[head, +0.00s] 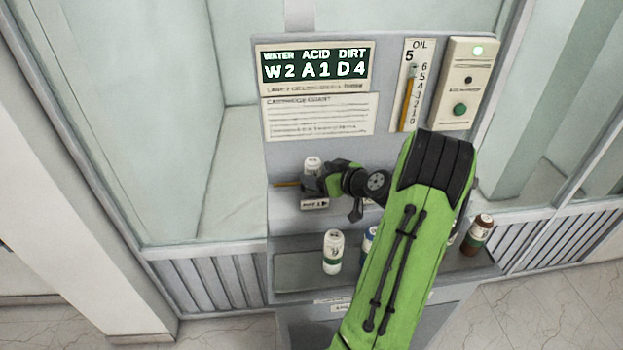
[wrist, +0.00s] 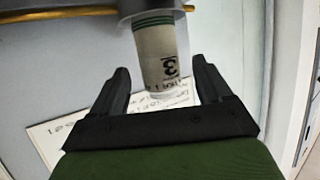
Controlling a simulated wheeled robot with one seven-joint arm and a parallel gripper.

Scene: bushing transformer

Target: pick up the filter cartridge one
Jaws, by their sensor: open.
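A white filter cartridge (wrist: 158,52) with green bands and dark printing stands between my fingers in the wrist view. The printing is tilted, and I cannot clearly read its number. In the head view its pale top (head: 312,164) shows just above my gripper (head: 313,184), at the panel's holder. My gripper (wrist: 160,78) is open, with one finger on each side of the cartridge and visible gaps. Another white cartridge with a green band (head: 333,251) stands on the lower shelf (head: 290,268). My gripper hides part of the cartridge in the head view.
A brown-bodied cartridge (head: 477,235) stands at the shelf's right, and a blue one (head: 369,243) is partly behind my arm. A sign (head: 316,66) reads W2 A1 D4. A brass rod (wrist: 60,14) runs beside the cartridge. The shelf's left end is clear.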

